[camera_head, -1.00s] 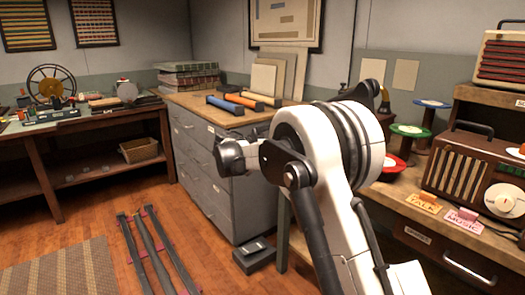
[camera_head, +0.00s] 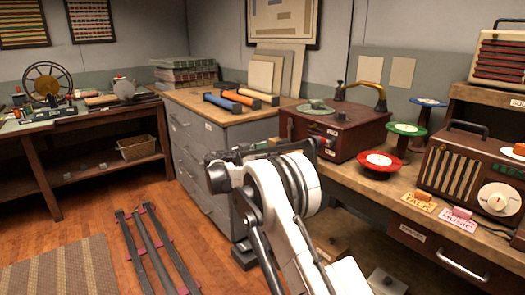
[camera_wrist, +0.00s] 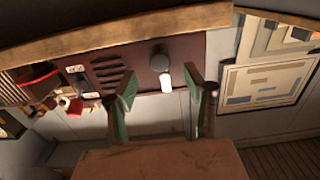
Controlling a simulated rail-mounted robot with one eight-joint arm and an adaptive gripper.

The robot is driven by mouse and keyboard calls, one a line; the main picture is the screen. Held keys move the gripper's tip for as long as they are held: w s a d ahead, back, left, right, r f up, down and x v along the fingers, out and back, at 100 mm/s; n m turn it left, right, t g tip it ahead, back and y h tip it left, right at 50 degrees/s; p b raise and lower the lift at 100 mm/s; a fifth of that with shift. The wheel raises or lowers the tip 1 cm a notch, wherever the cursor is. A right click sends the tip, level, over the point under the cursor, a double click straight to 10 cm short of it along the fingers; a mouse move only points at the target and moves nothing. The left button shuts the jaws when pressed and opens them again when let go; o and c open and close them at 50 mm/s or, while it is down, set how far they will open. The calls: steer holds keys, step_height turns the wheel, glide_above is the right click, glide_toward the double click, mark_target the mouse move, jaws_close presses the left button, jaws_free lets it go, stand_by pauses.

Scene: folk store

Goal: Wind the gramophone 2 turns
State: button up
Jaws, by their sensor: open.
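The gramophone (camera_head: 350,137) is a dark red-brown box with a green turntable and a brass-coloured arm on top. It stands on the right-hand bench, its lower left partly hidden by my arm. In the wrist view, which looks upside down, its slotted side (camera_wrist: 112,75) shows a dark round hub with a pale crank handle (camera_wrist: 165,80). My gripper (camera_wrist: 163,96) is open, with greenish finger pads left and right of the handle in the picture. Whether the handle lies at fingertip depth or beyond, I cannot tell.
A red-topped stand (camera_head: 380,163) and a green-topped one (camera_head: 408,130) stand right of the gramophone, near a radio (camera_head: 470,170). A grey drawer cabinet (camera_head: 205,140) is to the left.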

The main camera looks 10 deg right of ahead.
mark_target(278, 145)
steer(key=shift+x, duration=3.75)
steer(key=c, duration=0.9)
